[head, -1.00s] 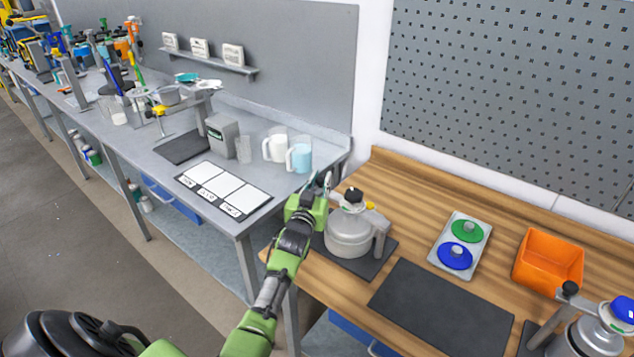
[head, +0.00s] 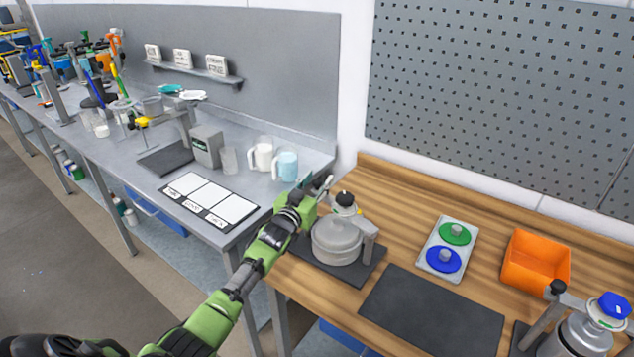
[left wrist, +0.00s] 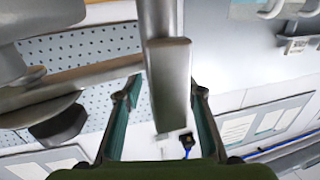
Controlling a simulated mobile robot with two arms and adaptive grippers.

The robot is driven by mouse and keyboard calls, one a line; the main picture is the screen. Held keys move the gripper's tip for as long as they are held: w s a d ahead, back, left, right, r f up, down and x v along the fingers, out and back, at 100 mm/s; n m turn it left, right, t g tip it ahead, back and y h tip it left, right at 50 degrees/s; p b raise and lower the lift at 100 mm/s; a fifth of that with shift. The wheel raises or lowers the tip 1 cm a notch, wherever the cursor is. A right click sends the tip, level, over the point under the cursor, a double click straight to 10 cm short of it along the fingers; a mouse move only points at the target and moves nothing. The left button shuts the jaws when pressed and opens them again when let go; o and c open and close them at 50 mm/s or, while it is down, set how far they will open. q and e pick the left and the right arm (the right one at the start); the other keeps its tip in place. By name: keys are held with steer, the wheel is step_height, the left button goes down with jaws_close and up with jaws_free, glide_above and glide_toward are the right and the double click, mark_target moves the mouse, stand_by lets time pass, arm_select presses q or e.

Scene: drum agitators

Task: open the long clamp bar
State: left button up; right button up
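A grey drum (head: 336,243) with a black knob (head: 343,198) on top stands on a dark mat on the wooden bench. My left gripper (head: 325,184) is just left of the knob, at lid height. In the left wrist view, a grey metal bar with a blocky end (left wrist: 170,85) lies between the two spread fingers of my left gripper (left wrist: 164,98). A gap shows on the bar's left side. The black knob (left wrist: 58,126) hangs at the left of this upside-down view. I cannot tell whether a finger touches the bar. My right gripper is not in view.
A bare dark mat (head: 430,309), a tray (head: 433,270) with green and blue knobbed discs, and an orange bin (head: 536,262) are to the right. A second vessel (head: 585,335) stands at the lower right. Mugs (head: 286,166) stand on the grey bench at left.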

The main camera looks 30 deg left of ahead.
arm_select(q)
steer(key=shift+s+f, duration=0.1)
steer(key=shift+s, duration=0.05)
steer(key=shift+s, duration=0.2)
steer(key=s+d, duration=0.1)
steer(key=s, duration=1)
steer(key=shift+s+d, duration=0.2)
steer(key=shift+d, duration=0.05)
